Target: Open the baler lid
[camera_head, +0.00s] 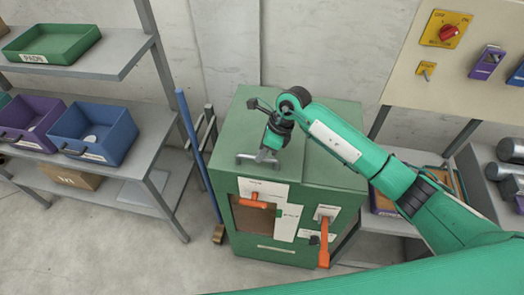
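The baler (270,250) is a green box cabinet on the floor in the middle of the head view. Its green top (325,165) lies flat and looks closed. The front has an orange handle (254,203) beside a brown panel and a long orange lever (324,243) hanging down at the right. My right arm reaches in from the right, across the top. My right gripper (258,160) is over the front left part of the top, its grey fingers spread apart with nothing seen between them. I cannot tell whether they touch the top. My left gripper is not in view.
A blue-handled broom (199,155) leans beside the baler's left side. Shelves at left hold a green tray (52,43), a purple bin (30,122) and a blue bin (95,130). A panel with a red switch (449,33) is at upper right. Floor in front is clear.

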